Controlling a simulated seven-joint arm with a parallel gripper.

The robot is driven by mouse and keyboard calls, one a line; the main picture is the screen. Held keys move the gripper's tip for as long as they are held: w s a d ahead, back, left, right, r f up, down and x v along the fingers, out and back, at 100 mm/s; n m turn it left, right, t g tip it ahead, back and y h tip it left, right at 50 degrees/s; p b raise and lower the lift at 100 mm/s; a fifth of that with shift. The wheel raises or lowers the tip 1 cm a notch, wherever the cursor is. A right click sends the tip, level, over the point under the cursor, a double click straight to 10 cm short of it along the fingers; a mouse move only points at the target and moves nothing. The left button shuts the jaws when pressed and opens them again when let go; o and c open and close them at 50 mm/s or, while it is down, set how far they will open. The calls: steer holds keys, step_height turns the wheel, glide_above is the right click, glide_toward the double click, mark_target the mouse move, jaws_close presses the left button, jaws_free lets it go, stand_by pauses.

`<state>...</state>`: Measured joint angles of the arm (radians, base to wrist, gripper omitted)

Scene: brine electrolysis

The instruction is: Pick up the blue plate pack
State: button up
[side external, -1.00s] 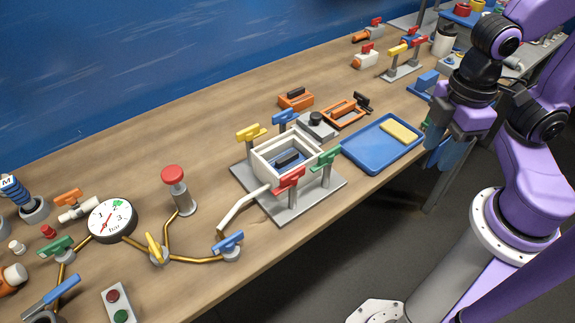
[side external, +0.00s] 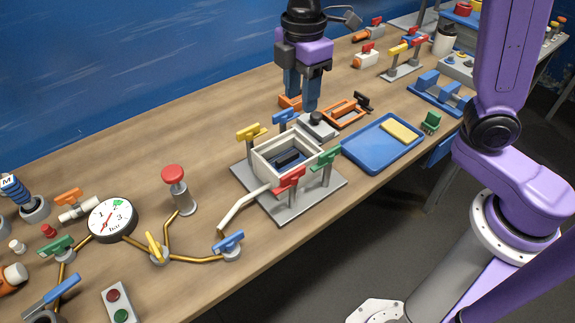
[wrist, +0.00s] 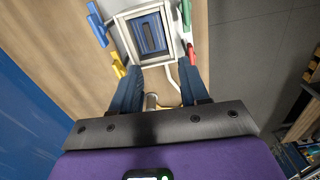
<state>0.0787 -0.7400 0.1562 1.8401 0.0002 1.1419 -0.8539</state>
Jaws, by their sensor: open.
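The blue plate pack (side external: 280,166), with a dark handle on top, sits inside the open white square cell box (side external: 262,170). In the wrist view the blue pack (wrist: 143,38) lies within the pale box frame (wrist: 120,25), its dark handle across the middle. My gripper (side external: 301,104) is open, pointing down with nothing between its fingers. In the side view it hangs above the table near the back right of the box. In the wrist view my gripper (wrist: 160,85) shows both fingers apart, just short of the box frame. The pack's lower part is hidden by the box walls.
Yellow (side external: 247,132), blue (side external: 285,117), red (side external: 289,180) and green (side external: 326,156) clamps stand around the box. A blue tray (side external: 366,160) with a yellow block (side external: 399,131) lies right. A red-topped button (side external: 173,174) and gauge (side external: 112,220) stand left.

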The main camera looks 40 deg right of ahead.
steer(key=w, duration=0.3)
glide_toward(288, 156)
steer(key=shift+n, duration=0.3)
step_height(288, 156, down, 9)
steer(key=shift+r, duration=0.1)
jaws_close()
stand_by(0.3)
